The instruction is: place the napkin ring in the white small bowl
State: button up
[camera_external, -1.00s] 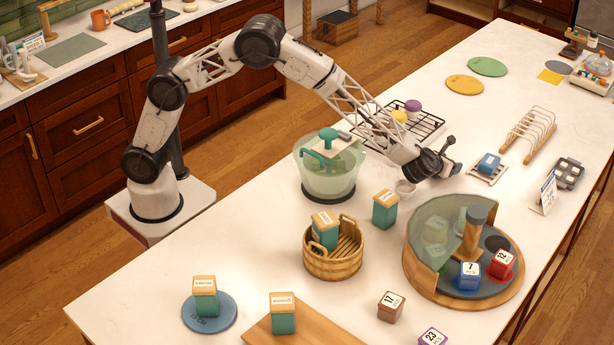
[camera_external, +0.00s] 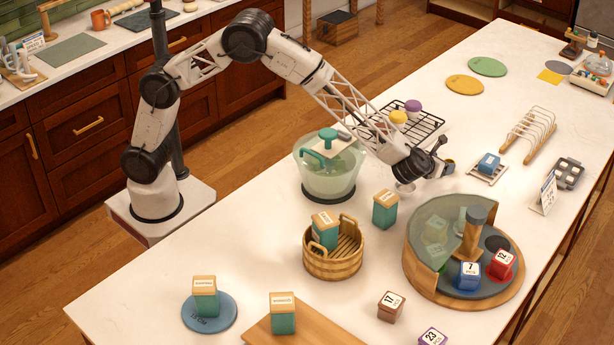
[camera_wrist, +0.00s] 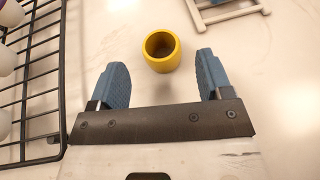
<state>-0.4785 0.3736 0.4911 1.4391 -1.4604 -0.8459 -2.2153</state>
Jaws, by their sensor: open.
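The napkin ring is a short yellow ring (camera_wrist: 161,51) in the wrist view, standing on the white counter just beyond the fingertips and roughly centred between them. In the external view the ring (camera_external: 449,163) shows small beside the fingers. My gripper (camera_wrist: 160,68) is open and empty, with its two blue finger pads apart. In the external view my gripper (camera_external: 442,161) is low over the counter, right of the wire rack. The white small bowl (camera_external: 404,187) sits under my wrist in the external view, partly hidden by it. It is not recognisable in the wrist view.
The black wire rack (camera_external: 425,125) with yellow and purple things stands close by; its edge (camera_wrist: 62,80) lines the wrist view's left. A small white rack (camera_external: 487,172) with a blue block is to the right. A green-lidded clear tub (camera_external: 330,172) stands left.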

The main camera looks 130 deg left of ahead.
jog(key=shift+v, duration=3.35)
jog(key=shift+r, duration=0.1)
